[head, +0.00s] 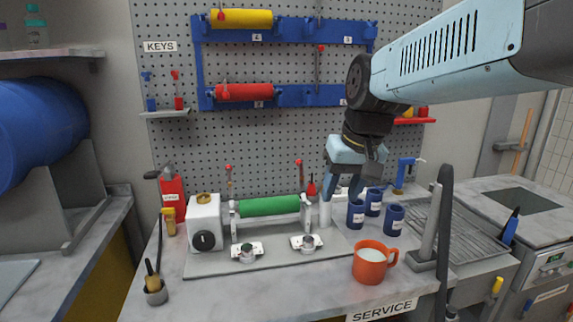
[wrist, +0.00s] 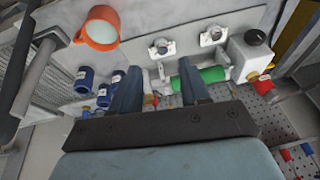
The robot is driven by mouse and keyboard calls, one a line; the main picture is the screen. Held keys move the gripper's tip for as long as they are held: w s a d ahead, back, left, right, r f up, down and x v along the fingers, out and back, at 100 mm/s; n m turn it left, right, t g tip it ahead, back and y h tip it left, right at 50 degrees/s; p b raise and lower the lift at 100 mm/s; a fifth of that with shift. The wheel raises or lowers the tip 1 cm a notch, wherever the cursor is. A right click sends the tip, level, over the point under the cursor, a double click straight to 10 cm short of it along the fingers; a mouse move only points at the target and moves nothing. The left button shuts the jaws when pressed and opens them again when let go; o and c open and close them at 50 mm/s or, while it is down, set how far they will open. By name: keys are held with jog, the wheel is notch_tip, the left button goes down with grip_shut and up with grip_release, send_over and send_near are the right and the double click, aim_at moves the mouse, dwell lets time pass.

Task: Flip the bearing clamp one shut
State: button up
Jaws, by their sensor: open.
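A green roller (head: 269,206) lies across a white coater frame on the bench. An upright red-tipped lever (head: 229,181) stands at its left end, and another red-tipped lever (head: 300,180) stands at its right end. These look like the bearing clamps, both standing up; I cannot tell which is number one. My gripper (head: 342,192) is open and empty, pointing down, right of the roller and above the bench. In the wrist view my gripper (wrist: 159,72) has its fingers spread near the roller's end (wrist: 182,84), with parts of the right-end clamp hidden behind the fingers.
Several blue jars (head: 356,214) stand right of the coater, close below my gripper. An orange mug (head: 370,262) with pale contents stands at the front. Two white fittings with round knobs (head: 247,251) sit before the roller. A dark upright post (head: 441,225) rises at right.

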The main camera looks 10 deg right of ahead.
jog(key=w+g+y, duration=0.3)
jog(key=w, duration=0.7)
jog(key=m+y, duration=0.1)
jog(key=y, duration=1.1)
send_near(299, 164)
jog(key=shift+g, duration=0.3)
jog(key=w+a, duration=0.1)
jog(key=a, duration=0.2)
jog(key=a+f, duration=0.1)
jog(key=a, duration=0.2)
jog(key=w+a+f, duration=0.1)
jog(key=a, duration=0.2)
jog(key=shift+w+a+f, duration=0.1)
jog(key=shift+w+f, duration=0.05)
jog(key=shift+w, duration=0.2)
grip_shut()
jog(key=shift+f, duration=0.1)
